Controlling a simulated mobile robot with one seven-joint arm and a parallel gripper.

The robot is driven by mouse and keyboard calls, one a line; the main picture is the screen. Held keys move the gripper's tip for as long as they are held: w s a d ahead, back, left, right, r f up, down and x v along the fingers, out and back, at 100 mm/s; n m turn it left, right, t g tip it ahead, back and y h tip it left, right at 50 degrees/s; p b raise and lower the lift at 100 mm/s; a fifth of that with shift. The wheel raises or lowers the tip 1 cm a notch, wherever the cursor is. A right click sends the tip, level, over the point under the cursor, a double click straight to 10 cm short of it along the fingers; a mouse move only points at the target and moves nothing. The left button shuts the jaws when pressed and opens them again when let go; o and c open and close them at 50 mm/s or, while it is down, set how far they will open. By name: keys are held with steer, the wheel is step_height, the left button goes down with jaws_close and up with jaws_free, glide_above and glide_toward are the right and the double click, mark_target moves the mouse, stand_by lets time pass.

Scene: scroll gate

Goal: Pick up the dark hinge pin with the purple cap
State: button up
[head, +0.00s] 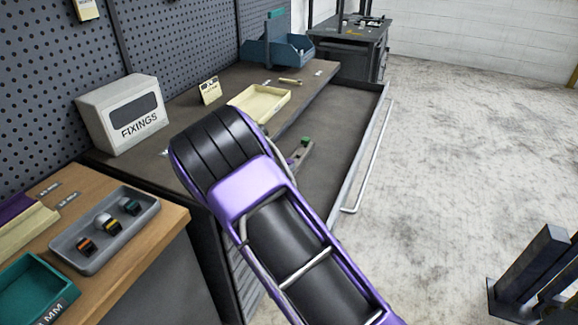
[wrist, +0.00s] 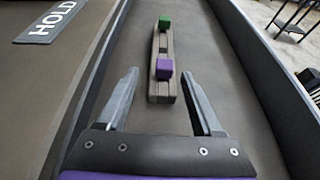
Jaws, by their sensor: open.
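The purple cap of the hinge pin (wrist: 164,69) shows in the wrist view on a narrow grey-brown holder (wrist: 163,43). The pin's dark shaft cannot be told apart from the holder. A green cap (wrist: 165,22) sits farther along the same holder, and it also shows in the head view (head: 305,141). My gripper (wrist: 159,74) is open and empty, with one finger on each side of the holder's near end and the purple cap between the fingertips in the picture. No contact shows. In the head view my arm hides the gripper and the purple cap.
The holder lies in an open drawer (head: 341,128) with raised side walls. A HOLD label (wrist: 50,20) is on the surface to the left. A cream tray (head: 261,103), a FIXINGS box (head: 124,112) and a grey tray (head: 105,231) with several small parts stand on the worktops.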

mark_target(287, 163)
steer(key=shift+d+x, duration=0.15)
steer(key=shift+x, duration=1.25)
steer(key=shift+d+x, duration=0.2)
steer(key=shift+x, duration=1.15)
steer(key=shift+s, duration=0.1)
steer(key=shift+c, duration=0.3)
jaws_close()
